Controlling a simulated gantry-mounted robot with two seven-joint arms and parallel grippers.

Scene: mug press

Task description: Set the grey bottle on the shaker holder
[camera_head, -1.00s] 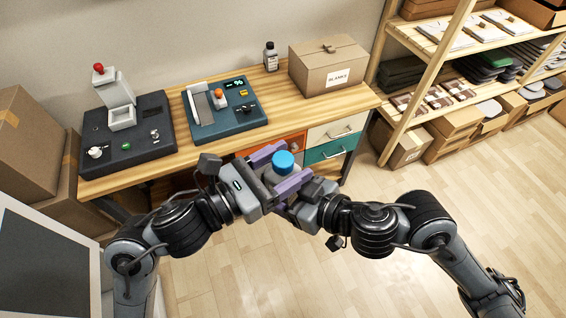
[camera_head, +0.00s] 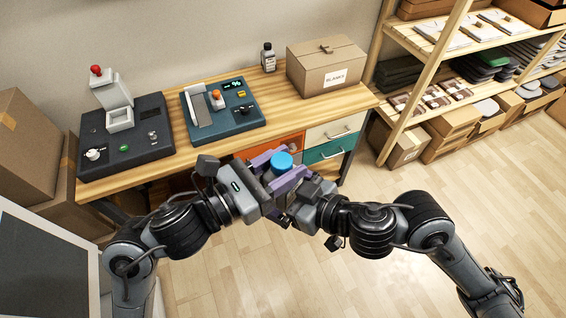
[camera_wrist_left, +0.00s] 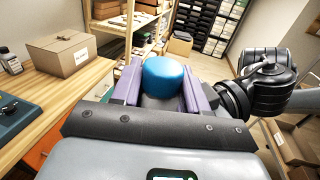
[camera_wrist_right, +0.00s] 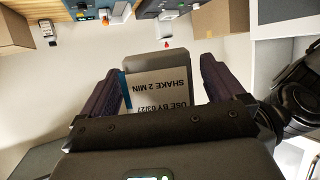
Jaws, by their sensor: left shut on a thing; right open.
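The grey bottle with its blue cap (camera_head: 281,160) is in my left gripper (camera_head: 292,162), in front of the workbench. In the left wrist view the blue cap (camera_wrist_left: 165,76) stands up between the two purple fingers. My right gripper (camera_head: 306,203) is open close by. In the right wrist view, its open fingers (camera_wrist_right: 163,75) lie either side of the bottle's white label (camera_wrist_right: 160,92) without visibly touching it. On the bench are a dark unit (camera_head: 123,140) with a pale square box and a blue-grey unit (camera_head: 222,112) with an orange knob; I cannot tell which is the shaker holder.
A small bottle (camera_head: 268,57) and a cardboard box (camera_head: 328,63) stand at the back of the bench. Drawers (camera_head: 330,150) are under its front edge. A wooden shelf stands at right. Bench (camera_head: 290,105) is bare in front of the cardboard box.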

